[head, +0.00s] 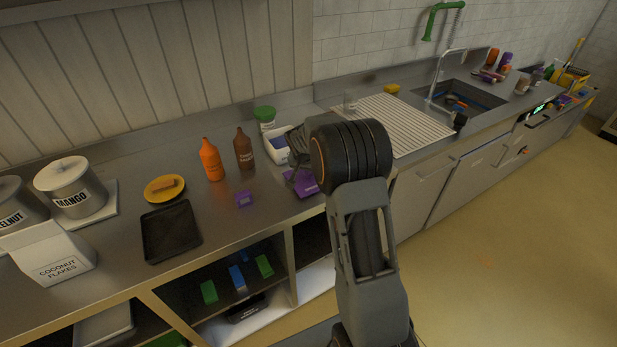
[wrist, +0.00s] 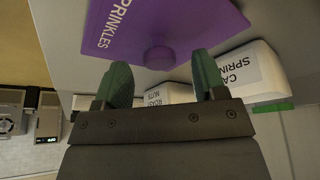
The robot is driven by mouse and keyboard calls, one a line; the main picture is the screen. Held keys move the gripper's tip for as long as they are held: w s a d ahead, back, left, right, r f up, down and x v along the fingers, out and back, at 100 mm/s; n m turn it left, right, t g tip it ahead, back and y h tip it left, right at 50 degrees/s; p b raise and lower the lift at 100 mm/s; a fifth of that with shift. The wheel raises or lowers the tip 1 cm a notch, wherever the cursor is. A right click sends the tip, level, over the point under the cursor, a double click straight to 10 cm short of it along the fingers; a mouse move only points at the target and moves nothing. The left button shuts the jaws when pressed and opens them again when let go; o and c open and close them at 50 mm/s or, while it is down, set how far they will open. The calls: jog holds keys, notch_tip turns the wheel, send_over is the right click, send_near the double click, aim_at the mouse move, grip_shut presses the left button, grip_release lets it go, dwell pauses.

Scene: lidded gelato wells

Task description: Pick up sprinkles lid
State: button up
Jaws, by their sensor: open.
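The purple sprinkles lid (wrist: 150,22) lies on the steel counter, its SPRINKLES lettering and round knob (wrist: 159,57) facing my wrist camera. In the head view the lid (head: 307,187) is near the counter's front edge, partly hidden by my arm. My gripper (wrist: 161,76) is open and empty, with its two green-tipped fingers apart. The knob shows between and slightly beyond the fingertips; I cannot tell whether they touch it. In the head view my gripper (head: 291,178) is over the lid, mostly hidden by my wrist.
White labelled containers (wrist: 245,72) stand close beside the lid, one also showing in the head view (head: 277,146). Brown (head: 243,150) and orange (head: 211,160) bottles and a small purple block (head: 244,199) are to the left. A ribbed drainboard (head: 395,122) lies right.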

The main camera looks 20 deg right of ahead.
jog(key=shift+x, duration=1)
jog(key=shift+r, duration=0.1)
jog(key=shift+c, duration=0.5)
jog(key=c, duration=1.1)
jog(key=shift+r, duration=0.1)
